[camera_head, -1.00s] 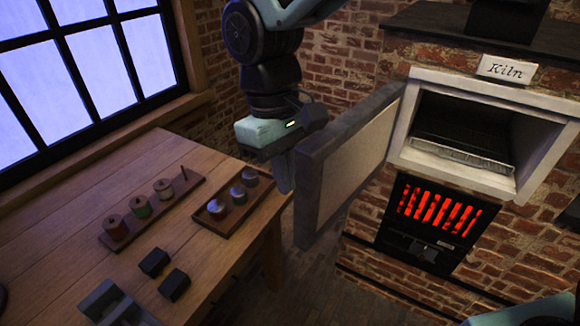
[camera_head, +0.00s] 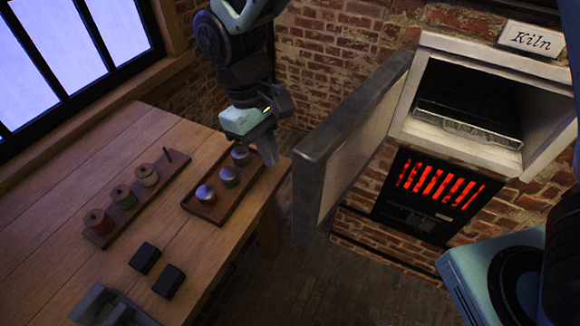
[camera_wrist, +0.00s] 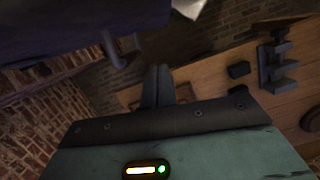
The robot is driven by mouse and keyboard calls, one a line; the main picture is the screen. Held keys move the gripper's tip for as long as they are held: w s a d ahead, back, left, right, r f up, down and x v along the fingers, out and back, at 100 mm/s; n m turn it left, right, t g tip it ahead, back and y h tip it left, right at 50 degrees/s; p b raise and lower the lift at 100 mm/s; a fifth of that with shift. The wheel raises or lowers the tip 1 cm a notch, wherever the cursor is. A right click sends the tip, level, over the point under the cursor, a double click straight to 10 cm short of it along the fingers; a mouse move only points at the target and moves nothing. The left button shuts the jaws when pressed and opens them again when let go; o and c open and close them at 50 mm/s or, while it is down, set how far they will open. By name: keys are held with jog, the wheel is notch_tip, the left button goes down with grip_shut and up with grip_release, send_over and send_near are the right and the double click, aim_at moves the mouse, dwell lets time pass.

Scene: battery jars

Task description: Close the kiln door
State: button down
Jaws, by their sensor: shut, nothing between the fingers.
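The kiln (camera_head: 484,162) is a white-framed box in a brick wall, with its opening facing me and a wire rack (camera_head: 468,130) inside. Its door (camera_head: 343,150) is a thick grey panel, hinged at the left side of the opening and swung wide open toward the table. My gripper (camera_head: 270,157) is shut and empty, pointing down just left of the door's outer edge. In the head view a small gap shows between the fingers and the door. The fingers also show in the wrist view (camera_wrist: 158,85), where a dark shape, possibly the door, fills the upper left.
A wooden table (camera_head: 60,200) stands at left. On it are a tray of lidded jars (camera_head: 228,180), a rack of spools (camera_head: 123,197) and two black blocks (camera_head: 156,268). Glowing red bars (camera_head: 437,186) sit below the kiln. Floor is open between table and kiln.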

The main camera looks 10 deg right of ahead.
jog(key=s+d+f+p, duration=0.1)
jog(key=s, duration=0.1)
jog(key=s+d+f+p, duration=0.1)
jog(key=d+f, duration=0.1)
jog(key=shift+s+d+f, duration=0.1)
jog(key=shift+s, duration=0.25)
jog(key=shift+d, duration=0.1)
